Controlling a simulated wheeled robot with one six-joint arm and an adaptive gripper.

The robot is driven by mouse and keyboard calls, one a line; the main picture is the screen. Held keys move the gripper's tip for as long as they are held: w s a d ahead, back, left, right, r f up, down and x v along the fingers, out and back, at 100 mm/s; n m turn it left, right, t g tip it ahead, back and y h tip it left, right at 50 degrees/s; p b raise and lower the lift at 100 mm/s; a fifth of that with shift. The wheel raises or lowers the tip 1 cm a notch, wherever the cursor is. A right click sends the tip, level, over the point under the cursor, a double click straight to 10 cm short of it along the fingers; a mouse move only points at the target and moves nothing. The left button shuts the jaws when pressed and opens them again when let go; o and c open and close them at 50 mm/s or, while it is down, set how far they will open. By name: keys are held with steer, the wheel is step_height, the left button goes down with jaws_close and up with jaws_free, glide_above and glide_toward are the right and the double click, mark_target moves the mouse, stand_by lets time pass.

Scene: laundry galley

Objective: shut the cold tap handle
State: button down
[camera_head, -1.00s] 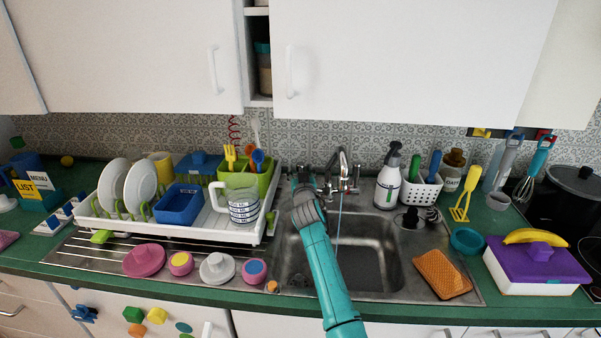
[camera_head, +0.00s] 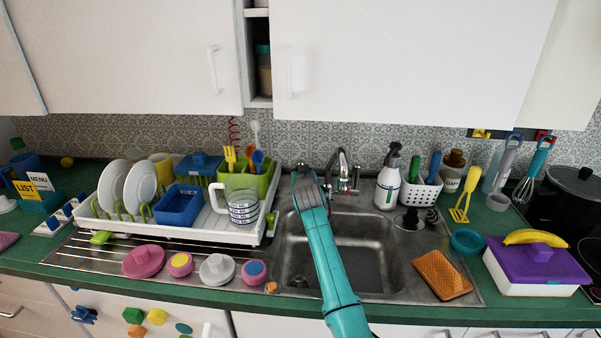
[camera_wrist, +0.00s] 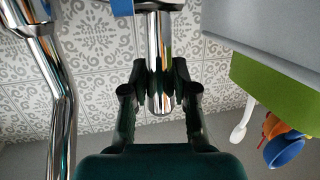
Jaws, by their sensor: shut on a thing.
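The chrome tap (camera_head: 342,165) stands behind the sink, and no water shows under its spout. My gripper (camera_head: 302,172) is at the left side of the tap, and my arm hides most of that side in the head view. In the wrist view my gripper (camera_wrist: 158,92) is shut around a chrome bar, the cold tap handle (camera_wrist: 157,45), with a blue part at the picture's top edge. The handle's end sticks out between the fingers. The chrome spout pipe (camera_wrist: 62,110) runs down the left of the wrist view, apart from the fingers.
The steel sink (camera_head: 385,262) lies in front of the tap. A white dish rack (camera_head: 125,226) with a green utensil holder (camera_head: 240,182) stands close on the left. A spray bottle (camera_head: 387,188) stands on the right. A wall cupboard (camera_head: 400,60) hangs above.

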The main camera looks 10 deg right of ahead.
stand_by(0.3)
steer(key=c, duration=0.9)
jaws_free()
steer(key=shift+w, duration=0.1)
steer(key=v, duration=1.2)
steer(key=shift+d, duration=0.1)
